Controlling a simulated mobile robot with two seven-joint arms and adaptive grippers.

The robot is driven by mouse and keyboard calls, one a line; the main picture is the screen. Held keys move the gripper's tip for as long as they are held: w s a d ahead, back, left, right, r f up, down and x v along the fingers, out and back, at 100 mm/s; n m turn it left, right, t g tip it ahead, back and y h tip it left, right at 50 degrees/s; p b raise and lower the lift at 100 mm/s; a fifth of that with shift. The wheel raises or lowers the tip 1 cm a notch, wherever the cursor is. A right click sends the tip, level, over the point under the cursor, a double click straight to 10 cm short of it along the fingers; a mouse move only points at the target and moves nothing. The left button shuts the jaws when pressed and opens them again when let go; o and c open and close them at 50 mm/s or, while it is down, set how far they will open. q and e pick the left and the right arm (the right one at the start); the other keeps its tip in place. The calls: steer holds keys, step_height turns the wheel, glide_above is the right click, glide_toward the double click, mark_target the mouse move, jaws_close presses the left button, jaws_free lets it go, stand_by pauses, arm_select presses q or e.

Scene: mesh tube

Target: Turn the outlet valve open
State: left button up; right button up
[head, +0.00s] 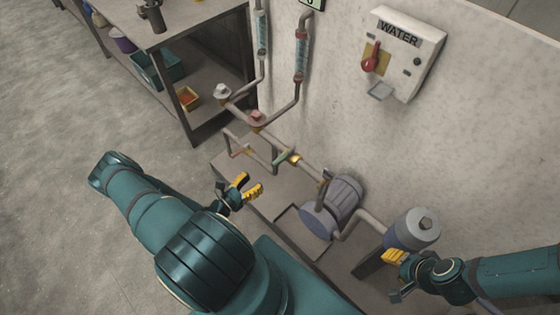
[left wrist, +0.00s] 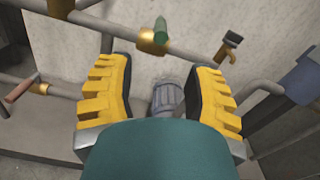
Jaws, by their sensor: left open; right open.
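A pipe run on the wall side carries lever valves; which one is the outlet valve I cannot tell. A green-handled valve (head: 283,157) with a brass body sits mid-run; its green handle (left wrist: 161,30) also shows in the left wrist view. A dark-handled valve (head: 325,177) is near the pump, and its handle is at upper right in the left wrist view (left wrist: 232,40). A red-brown handle (left wrist: 20,89) is at far left there. My left gripper (head: 248,186) is open and empty, short of the pipes. My right gripper (head: 394,275) is open beside the grey canister.
A grey pump (head: 334,207) and canister (head: 415,228) stand on the low bench. Flow tubes (head: 301,55) and a WATER box with a red knob (head: 369,64) are on the wall. A shelf table (head: 180,35) stands at upper left. Floor at left is clear.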

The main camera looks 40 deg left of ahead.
mark_target(276, 163)
arm_select(q)
steer(key=w, duration=0.7)
steer(key=w+d, duration=0.1)
steer(key=w, duration=0.3)
steer(key=shift+w+b, duration=0.35)
steer(key=shift+c, duration=0.3)
jaws_close()
